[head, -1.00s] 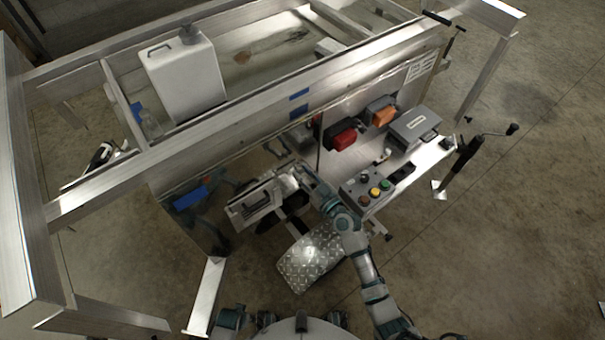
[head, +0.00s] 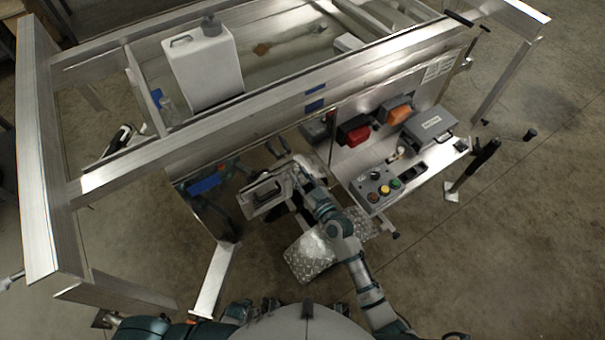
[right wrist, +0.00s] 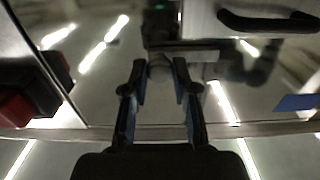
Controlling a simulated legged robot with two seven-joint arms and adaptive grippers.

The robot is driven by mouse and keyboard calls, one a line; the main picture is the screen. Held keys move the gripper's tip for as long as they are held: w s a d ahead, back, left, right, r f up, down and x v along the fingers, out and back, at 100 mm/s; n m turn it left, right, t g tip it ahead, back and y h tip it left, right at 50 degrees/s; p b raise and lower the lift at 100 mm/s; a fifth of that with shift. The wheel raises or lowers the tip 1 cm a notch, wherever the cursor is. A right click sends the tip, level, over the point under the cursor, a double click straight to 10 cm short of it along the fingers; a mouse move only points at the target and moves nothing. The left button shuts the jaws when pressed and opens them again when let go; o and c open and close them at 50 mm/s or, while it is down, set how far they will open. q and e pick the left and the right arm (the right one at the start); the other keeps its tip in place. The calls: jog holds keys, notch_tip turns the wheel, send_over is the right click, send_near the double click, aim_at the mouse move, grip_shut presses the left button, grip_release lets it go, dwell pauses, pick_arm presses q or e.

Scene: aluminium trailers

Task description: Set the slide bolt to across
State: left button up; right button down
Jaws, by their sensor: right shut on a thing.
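My right gripper (head: 302,178) is at the panel below the trailer's long rail, beside a light metal plate (head: 247,207) with a dark handle (head: 266,190). In the right wrist view its two fingers (right wrist: 160,72) are closed around a small rounded grey knob (right wrist: 160,62). The knob sits just under a flat metal bar (right wrist: 186,57), which looks like part of the slide bolt. The bolt's exact position is hard to tell, as the fingers and dim reflections hide much of it. Only part of my left arm shows, at the bottom left of the head view.
A control box with coloured buttons (head: 383,187), red (head: 355,130) and orange (head: 399,108) parts and a grey case (head: 430,124) stand right of my gripper. A white canister (head: 205,65) is on the trailer. A chequered metal plate (head: 312,258) lies below my right arm.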

jog(key=c, duration=1.1)
grip_release()
jog(key=shift+s+a+f, duration=0.1)
jog(key=shift+s+f, duration=0.05)
jog(key=shift+o, duration=0.9)
jog(key=shift+s, duration=0.1)
jog(key=shift+s, duration=0.15)
jog(key=v, duration=1.1)
jog(key=shift+s+d, duration=0.2)
jog(key=shift+d, duration=0.05)
